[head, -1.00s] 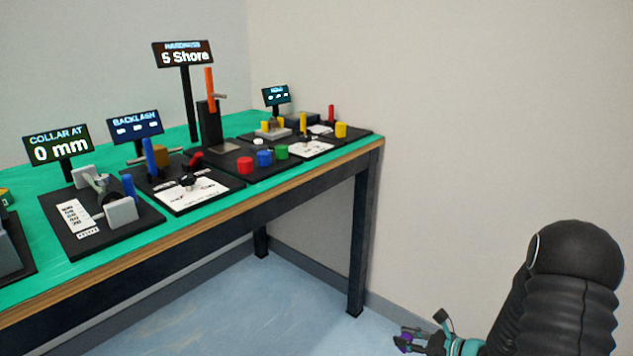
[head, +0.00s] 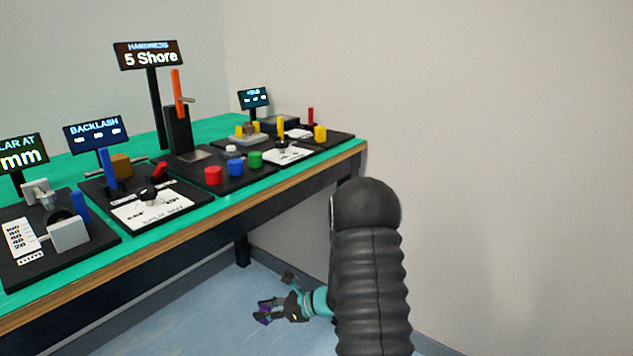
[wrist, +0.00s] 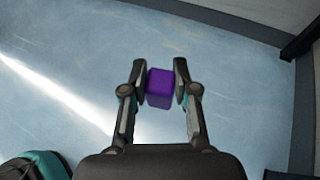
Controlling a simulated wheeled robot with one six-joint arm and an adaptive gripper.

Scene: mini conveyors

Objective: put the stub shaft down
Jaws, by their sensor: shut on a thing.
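My gripper (wrist: 160,88) is shut on a purple block-shaped piece (wrist: 160,87), held between its two fingertips in the wrist view. Bare blue floor lies behind it there. In the head view my gripper (head: 270,311) is low, below the bench top and in front of the bench, with a small bit of the purple piece (head: 263,319) showing at its fingers. No other piece in view can be told as the stub shaft.
The green-topped bench (head: 200,218) carries several black test stations with screens. A hardness post (head: 179,130) stands tall at the back. Red, blue and green buttons (head: 235,168) sit near the front edge. A bench leg (head: 243,250) stands beyond my gripper. A plain wall is at right.

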